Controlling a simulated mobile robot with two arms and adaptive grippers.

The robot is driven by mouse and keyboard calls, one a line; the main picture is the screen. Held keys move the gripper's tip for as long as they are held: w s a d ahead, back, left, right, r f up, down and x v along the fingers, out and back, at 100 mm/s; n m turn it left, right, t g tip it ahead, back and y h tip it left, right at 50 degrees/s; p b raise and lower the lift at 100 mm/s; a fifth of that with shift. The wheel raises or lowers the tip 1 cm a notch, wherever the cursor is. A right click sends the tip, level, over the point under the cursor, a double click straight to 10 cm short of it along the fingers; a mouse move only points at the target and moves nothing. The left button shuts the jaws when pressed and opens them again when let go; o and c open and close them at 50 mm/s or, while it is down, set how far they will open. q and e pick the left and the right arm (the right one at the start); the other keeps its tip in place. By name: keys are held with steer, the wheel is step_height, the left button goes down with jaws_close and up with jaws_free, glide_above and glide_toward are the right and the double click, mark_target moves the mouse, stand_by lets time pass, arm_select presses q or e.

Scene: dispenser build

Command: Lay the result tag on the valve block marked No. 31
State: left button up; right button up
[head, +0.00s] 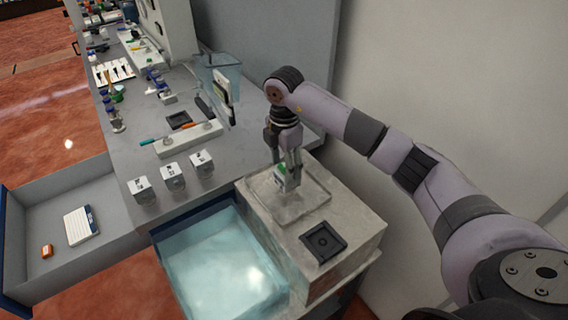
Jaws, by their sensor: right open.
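Three pale metal valve blocks stand in a row near the grey counter's front edge: a left one (142,189), a middle one (173,178) and a right one (202,164). Each has dark marks too small to read, so I cannot tell which is No. 31. My right gripper (288,179) points down over a shallow clear tray (317,205) on the raised stand. It is open, with a small white and green piece (282,175) at its fingertips. I cannot tell whether this piece is the result tag or whether the fingers touch it. My left gripper is out of view.
A black square fixture (323,242) sits on the stand in front of the tray. A bluish clear basin (222,268) lies left of the stand. An open drawer (110,218) holds a white card (81,226) and an orange item (47,251). A white rack (188,139) stands behind the blocks.

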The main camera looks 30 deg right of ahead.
mark_target(284, 167)
steer(key=shift+r, duration=0.45)
step_height(284, 167, up, 5)
steer(key=shift+r+b, duration=0.1)
steer(key=shift+b, duration=1)
step_height(284, 167, up, 6)
steer(key=shift+r, duration=0.15)
steer(key=shift+a, duration=0.1)
